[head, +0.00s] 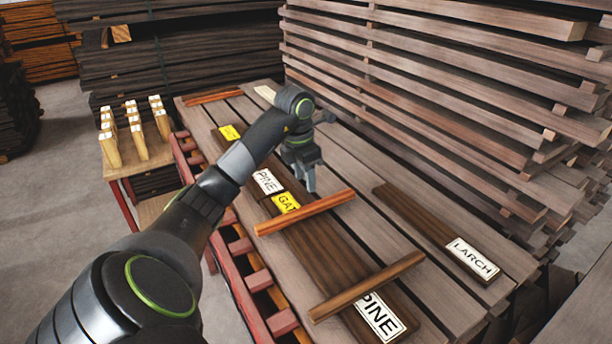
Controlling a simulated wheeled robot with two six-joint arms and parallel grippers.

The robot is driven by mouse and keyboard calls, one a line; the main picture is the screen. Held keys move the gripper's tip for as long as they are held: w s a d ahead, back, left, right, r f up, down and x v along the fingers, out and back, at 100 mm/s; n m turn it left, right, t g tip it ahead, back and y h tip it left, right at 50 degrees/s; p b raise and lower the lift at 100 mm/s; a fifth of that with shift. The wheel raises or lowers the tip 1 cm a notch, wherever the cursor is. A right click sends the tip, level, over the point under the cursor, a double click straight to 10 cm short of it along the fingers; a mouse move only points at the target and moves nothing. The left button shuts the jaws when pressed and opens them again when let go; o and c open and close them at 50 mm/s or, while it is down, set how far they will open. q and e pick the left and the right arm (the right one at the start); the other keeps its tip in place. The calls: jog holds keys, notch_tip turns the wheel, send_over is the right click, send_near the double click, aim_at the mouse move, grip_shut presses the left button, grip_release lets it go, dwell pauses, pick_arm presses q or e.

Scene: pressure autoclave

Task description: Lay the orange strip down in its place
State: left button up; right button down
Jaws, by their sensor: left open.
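An orange wooden strip (304,212) lies crosswise over the dark boards, just below a yellow label (285,202). A browner strip (366,286) lies roughly parallel to it, nearer to me, over a dark board with a PINE label (380,317). Another orange-brown strip (212,96) lies at the far end of the stack. My left gripper (308,180) is open, pointing down just beyond the nearer orange strip, apart from it in the picture. Its fingers are small and partly overlapped by the wrist. My right gripper is not in view.
A dark board with a LARCH label (472,259) lies at the right on the grey planks. Tall plank stacks (440,100) rise along the right and back. A red frame (243,262) edges the left side. A small table (138,160) holds several labelled yellow blocks.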

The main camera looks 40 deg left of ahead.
pick_arm(q)
jog(key=r+p, duration=0.1)
jog(key=r, duration=0.1)
jog(key=shift+s+r+p, duration=0.2)
jog(key=shift+r+p, duration=0.2)
dwell(0.4)
